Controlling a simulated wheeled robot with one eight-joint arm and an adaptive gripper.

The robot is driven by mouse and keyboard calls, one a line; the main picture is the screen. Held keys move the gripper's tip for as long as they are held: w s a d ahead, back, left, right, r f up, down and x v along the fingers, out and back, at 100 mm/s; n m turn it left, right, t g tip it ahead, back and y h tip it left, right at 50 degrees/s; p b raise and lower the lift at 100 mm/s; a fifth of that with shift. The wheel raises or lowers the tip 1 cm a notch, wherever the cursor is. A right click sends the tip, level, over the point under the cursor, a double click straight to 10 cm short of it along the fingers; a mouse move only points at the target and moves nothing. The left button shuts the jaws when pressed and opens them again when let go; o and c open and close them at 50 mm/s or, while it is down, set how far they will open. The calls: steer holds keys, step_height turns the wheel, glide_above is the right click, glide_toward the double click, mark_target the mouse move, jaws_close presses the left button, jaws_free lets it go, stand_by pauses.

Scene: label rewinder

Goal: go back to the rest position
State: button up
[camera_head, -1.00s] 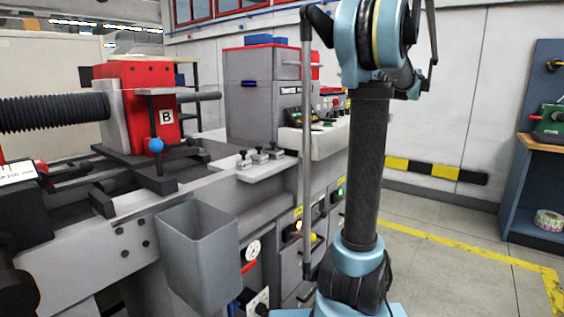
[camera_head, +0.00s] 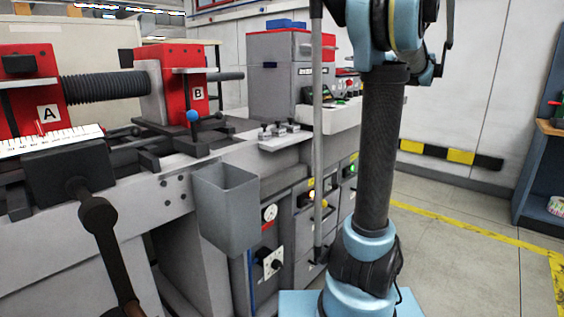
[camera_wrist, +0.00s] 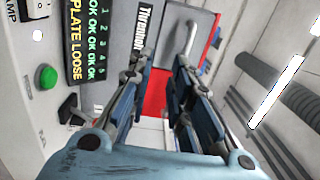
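My gripper (camera_wrist: 162,72) shows in the wrist view. Its two dark blue fingers stand apart with nothing between them. Behind them are a grey panel and a red strip of the machine, with no clear contact. In the head view my arm rises upright in front of the machine and leaves the top of the picture, so the gripper does not show there. A lit display (camera_wrist: 85,45) reading "PLATE LOOSE" and a green button (camera_wrist: 46,77) lie left of the gripper in the wrist view.
The grey machine (camera_head: 140,205) fills the left and middle, with red blocks A (camera_head: 30,95) and B (camera_head: 185,85). A grey bin (camera_head: 226,205) hangs on its front. Bare floor (camera_head: 465,265) with a yellow line lies right. A blue bench (camera_head: 540,170) stands at the right edge.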

steer(key=s+a+f+n+g+h, duration=0.1)
steer(key=s+a+f+g+h, duration=0.1)
steer(key=s+a+f, duration=0.45)
steer(key=s+a+f+n+g+h, duration=0.1)
steer(key=s+a+f+g+h, duration=0.15)
steer(key=s+f, duration=0.6)
steer(key=s+a+f+n+g+h, duration=0.2)
steer(key=s+a+f, duration=0.35)
steer(key=f, duration=0.35)
steer(key=s+d+f+n+g+h, duration=0.1)
steer(key=s+d+f+n+h, duration=0.1)
steer(key=s+f, duration=0.6)
steer(key=s+d+f+n+g+h, duration=0.1)
steer(key=s+d+f+h, duration=0.4)
steer(key=s+f, duration=0.4)
step_height(320, 180, down, 6)
steer(key=shift+r+n+g+h, duration=0.25)
steer(key=shift+n+g+h, duration=0.1)
steer(key=shift+n+h, duration=0.1)
steer(key=shift+s, duration=0.1)
steer(key=shift+w+f, duration=0.2)
steer(key=shift+w, duration=0.25)
